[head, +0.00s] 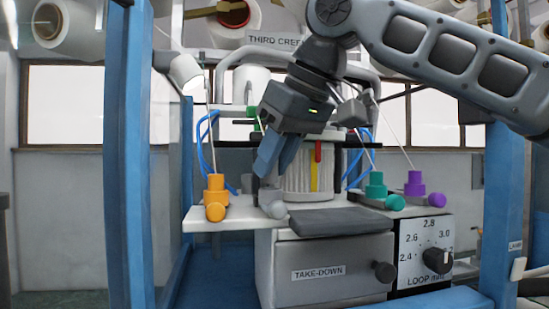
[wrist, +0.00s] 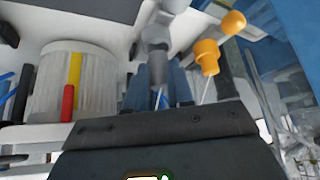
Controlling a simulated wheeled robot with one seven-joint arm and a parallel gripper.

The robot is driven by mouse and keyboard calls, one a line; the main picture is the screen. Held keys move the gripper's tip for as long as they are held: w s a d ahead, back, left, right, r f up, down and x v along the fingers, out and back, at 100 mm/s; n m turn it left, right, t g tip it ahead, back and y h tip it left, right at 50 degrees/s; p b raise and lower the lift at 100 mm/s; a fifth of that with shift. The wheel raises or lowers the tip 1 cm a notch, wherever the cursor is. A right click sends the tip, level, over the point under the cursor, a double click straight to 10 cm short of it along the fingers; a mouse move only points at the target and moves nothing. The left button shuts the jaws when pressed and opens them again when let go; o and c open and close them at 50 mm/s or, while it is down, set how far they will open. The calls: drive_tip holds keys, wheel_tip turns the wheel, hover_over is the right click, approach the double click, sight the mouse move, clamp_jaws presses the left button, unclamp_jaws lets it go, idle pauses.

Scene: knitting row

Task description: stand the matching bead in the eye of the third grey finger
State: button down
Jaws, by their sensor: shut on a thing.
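My gripper (head: 274,172) points down in front of the ribbed white cylinder and is shut on a grey piece. This grey piece (head: 268,194) has a round grey ball (head: 272,209) at its front, low over the white ledge. In the wrist view the grey piece (wrist: 157,40) shows beyond the blue fingertips (wrist: 158,84), with a pale thread between the fingers. The fingers partly hide its upper end. I cannot tell whether it touches the ledge. An orange piece (head: 215,184) stands to the left; teal (head: 376,187) and purple (head: 415,184) pieces stand to the right.
The ribbed cylinder (head: 301,175) with red and yellow strips stands close behind my gripper. A dark plate (head: 331,221) lies over the take-down drawer (head: 332,271). The white ledge (head: 240,215) has free room between orange and grey. Blue posts (head: 128,150) flank the machine.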

drive_tip(key=shift+f, duration=0.65)
idle(0.3)
drive_tip(key=c, duration=0.9)
unclamp_jaws()
drive_tip(key=shift+r, duration=0.1)
drive_tip(key=v, duration=0.7)
drive_tip(key=shift+s+d+r+b, duration=0.2)
drive_tip(key=shift+b, duration=0.2)
